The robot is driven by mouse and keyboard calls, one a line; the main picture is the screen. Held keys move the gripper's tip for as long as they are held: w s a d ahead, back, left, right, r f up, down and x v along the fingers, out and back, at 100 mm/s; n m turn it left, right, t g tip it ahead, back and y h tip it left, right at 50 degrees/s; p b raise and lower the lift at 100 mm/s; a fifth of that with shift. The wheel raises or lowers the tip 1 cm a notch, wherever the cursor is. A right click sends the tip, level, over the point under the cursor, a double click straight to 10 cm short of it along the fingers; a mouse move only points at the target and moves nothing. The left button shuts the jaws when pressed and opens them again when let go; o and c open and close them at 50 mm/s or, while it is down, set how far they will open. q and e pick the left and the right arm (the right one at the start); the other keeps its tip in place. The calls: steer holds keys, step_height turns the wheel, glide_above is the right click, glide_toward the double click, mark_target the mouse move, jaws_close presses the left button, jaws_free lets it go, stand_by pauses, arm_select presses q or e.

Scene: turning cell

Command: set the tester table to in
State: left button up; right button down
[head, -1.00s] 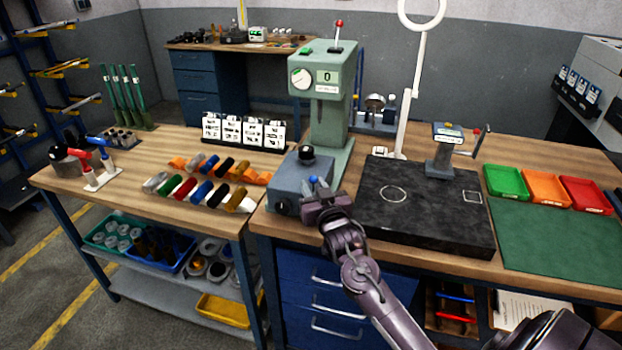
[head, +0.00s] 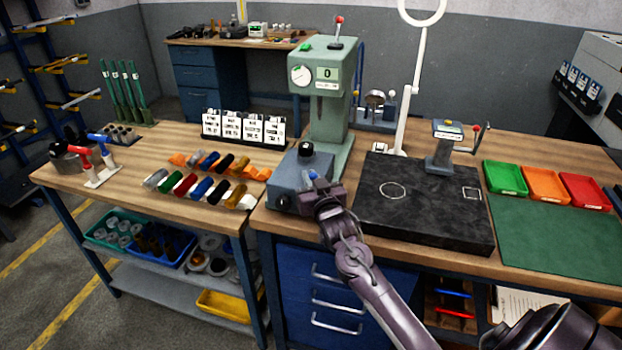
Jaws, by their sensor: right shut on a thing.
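The green hardness tester (head: 322,105) stands on the workbench, with a dial and a display reading 0. Its grey-blue table block (head: 287,190) is at the front of its base, with a black knob (head: 306,149) on top and a small dark knob on its front. A small blue-tipped handle (head: 312,175) shows at the block's right side. My right gripper (head: 320,190) is shut at this handle, and its fingers hide most of the grip. My left gripper is not in view.
Green, orange and red trays (head: 545,186) stand farther right. Coloured handles (head: 205,190) and label cards (head: 243,128) are on the left table.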

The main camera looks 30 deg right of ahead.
mark_target(321, 163)
steer(key=shift+d, duration=0.1)
steer(key=w+d+b, duration=0.1)
steer(key=w+d, duration=0.1)
steer(key=d, duration=0.1)
steer(key=w+d+b, duration=0.2)
steer(key=w+d, duration=0.1)
steer(key=shift+w+d+f, duration=0.15)
steer(key=shift+w+d, duration=0.1)
steer(key=shift+w, duration=0.1)
steer(key=shift+w+d, duration=0.3)
steer(key=shift+d, duration=0.05)
steer(key=c, duration=1.5)
jaws_free()
steer(key=shift+c, duration=0.2)
steer(key=shift+s, duration=0.15)
